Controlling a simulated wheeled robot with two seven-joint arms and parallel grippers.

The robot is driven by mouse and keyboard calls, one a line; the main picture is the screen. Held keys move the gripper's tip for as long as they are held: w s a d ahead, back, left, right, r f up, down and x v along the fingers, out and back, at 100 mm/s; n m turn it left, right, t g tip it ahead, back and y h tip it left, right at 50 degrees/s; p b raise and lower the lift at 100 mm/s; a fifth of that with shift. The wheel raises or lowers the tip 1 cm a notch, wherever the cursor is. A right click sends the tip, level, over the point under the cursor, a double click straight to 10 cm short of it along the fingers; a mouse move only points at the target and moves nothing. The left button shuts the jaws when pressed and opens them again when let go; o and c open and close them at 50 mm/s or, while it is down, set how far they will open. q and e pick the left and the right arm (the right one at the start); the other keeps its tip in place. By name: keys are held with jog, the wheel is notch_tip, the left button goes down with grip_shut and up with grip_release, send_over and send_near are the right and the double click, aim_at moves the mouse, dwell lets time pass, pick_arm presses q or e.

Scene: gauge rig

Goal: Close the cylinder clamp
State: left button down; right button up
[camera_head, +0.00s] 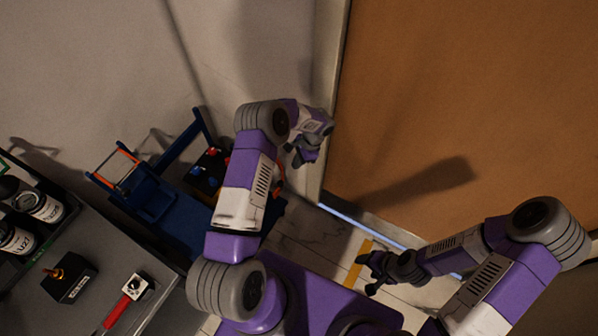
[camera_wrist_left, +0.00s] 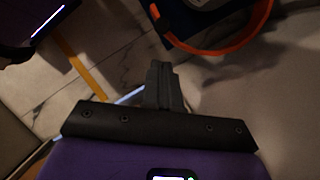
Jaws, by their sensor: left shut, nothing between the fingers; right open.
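The blue cart (camera_head: 178,222) stands left of centre in the head view, partly hidden behind my left arm. An orange curved band (camera_head: 281,178) shows at its right side, beside my left arm. In the left wrist view an orange curved band (camera_wrist_left: 228,47) arcs around a dark blue part at the top right. I cannot tell for sure which part is the cylinder clamp. My left gripper (camera_head: 304,156) is raised near the door frame, shut and empty; its fingers (camera_wrist_left: 162,85) are together, apart from the band. My right gripper (camera_head: 369,274) is open and empty, low above the floor.
A grey bench (camera_head: 70,255) at lower left carries dark bottles in a tray (camera_head: 62,222), a black switch box (camera_head: 70,278) and a red-handled tool (camera_head: 117,312). A brown door (camera_head: 470,90) fills the right. Tiled floor with a yellow stripe (camera_head: 357,262) lies between.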

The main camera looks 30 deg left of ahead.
pick_arm(q)
jog(key=b+x, duration=0.2)
jog(key=x, duration=0.7)
jog(key=shift+f, duration=0.25)
pick_arm(e)
notch_tip(320, 180, down, 2)
jog(key=shift+f, duration=0.2)
pick_arm(q)
jog(key=shift+s, duration=0.1)
